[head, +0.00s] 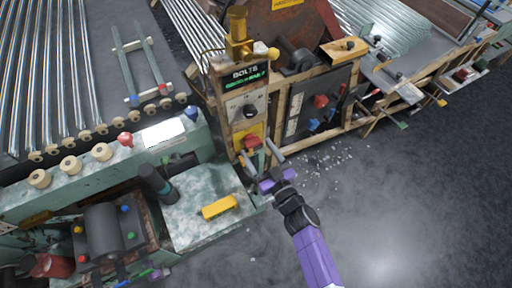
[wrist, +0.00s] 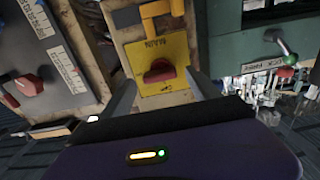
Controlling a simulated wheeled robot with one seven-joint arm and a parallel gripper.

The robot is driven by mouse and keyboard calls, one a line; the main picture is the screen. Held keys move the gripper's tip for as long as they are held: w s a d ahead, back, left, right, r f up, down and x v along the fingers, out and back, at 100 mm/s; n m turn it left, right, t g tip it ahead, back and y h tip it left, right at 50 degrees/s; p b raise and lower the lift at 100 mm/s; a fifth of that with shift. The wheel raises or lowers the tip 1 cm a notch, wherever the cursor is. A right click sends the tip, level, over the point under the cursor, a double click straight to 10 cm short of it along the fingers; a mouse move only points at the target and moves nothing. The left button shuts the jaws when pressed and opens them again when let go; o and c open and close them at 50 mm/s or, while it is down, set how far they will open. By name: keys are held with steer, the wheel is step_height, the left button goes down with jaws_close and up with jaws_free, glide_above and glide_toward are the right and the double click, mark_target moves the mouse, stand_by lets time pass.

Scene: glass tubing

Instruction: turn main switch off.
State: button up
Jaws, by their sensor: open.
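The main switch (wrist: 160,71) is a red rotary knob on a yellow plate (wrist: 176,47) marked with a word that looks like "MAIN". In the head view the red knob (head: 252,142) is low on the front of a wooden post panel, below a grey panel with a black knob. My gripper (head: 262,158) is just in front of the switch, its two fingers pointing at it. In the wrist view the open fingers (wrist: 163,92) stand on either side of the red knob, with nothing held. I cannot tell whether the fingers touch the knob.
A green machine bed (head: 195,215) with a yellow block (head: 219,207) lies left of my gripper. A dark panel with another red knob (head: 321,101) is to the right. White bits litter the floor below it. The grey floor (head: 420,200) at right is clear.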

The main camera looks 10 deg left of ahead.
steer(key=shift+x, duration=1.05)
steer(key=shift+c, duration=0.2)
steer(key=c, duration=1.3)
